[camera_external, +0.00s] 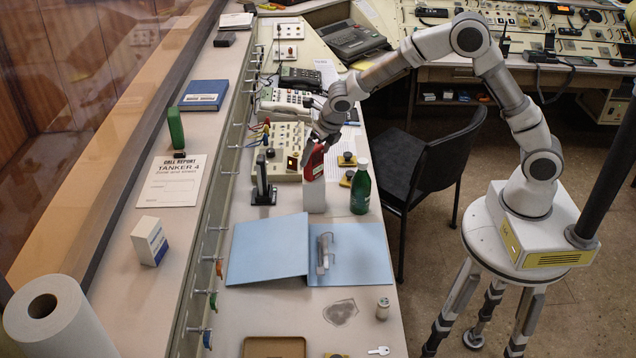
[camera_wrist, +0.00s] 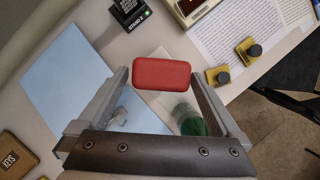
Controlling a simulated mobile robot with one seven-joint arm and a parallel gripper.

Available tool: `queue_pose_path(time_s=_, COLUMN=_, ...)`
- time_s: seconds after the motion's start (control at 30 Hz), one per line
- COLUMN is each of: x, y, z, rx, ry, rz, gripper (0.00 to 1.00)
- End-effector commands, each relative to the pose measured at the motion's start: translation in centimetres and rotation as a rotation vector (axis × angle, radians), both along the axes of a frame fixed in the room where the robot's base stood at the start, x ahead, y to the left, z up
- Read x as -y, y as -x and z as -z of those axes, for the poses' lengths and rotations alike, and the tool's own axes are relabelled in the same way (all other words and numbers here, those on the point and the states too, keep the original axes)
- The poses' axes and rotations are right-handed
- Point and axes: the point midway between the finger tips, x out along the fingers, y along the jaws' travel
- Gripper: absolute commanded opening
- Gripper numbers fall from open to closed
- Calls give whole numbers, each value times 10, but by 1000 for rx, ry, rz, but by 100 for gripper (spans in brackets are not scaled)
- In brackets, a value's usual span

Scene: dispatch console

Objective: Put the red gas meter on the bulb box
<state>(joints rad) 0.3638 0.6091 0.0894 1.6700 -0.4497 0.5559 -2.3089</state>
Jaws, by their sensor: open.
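The red gas meter (camera_external: 314,163) is upright at the top of a pale upright box (camera_external: 313,196) on the desk and seems to rest on it. In the wrist view the red meter (camera_wrist: 161,74) lies between my two finger tips, with the pale box hidden below it. My gripper (camera_external: 321,145) is open, pointing down at the meter's top; its fingers also show in the wrist view (camera_wrist: 158,78). I cannot read whether the pale box is the bulb box. Another small white and blue box (camera_external: 149,241) stands on the left ledge.
A green bottle (camera_external: 361,190) stands close to the right of the pale box. A black stand (camera_external: 264,185) is to the left, and an open blue binder (camera_external: 270,250) lies in front. Phones and a beige console (camera_external: 284,150) are behind. A black chair (camera_external: 440,160) stands right of the desk.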

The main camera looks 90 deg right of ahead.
Motion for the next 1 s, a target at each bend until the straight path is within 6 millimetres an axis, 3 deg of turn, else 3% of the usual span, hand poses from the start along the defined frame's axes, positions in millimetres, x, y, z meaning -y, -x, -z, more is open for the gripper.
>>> queue_pose_path(time_s=0.1, x=-7, y=7, z=-29, rx=3, ry=1, rz=1, gripper=100)
queue_pose_path(time_s=0.3, x=-18, y=19, z=-65, rx=2, ry=2, rz=1, gripper=100)
queue_pose_path(time_s=0.63, x=-34, y=33, z=-99, rx=29, ry=-20, rz=68, gripper=100)
queue_pose_path(time_s=0.77, x=-57, y=55, z=-129, rx=107, ry=-84, rz=259, gripper=100)
queue_pose_path(time_s=1.0, x=-109, y=124, z=-182, rx=287, ry=-289, rz=759, gripper=100)
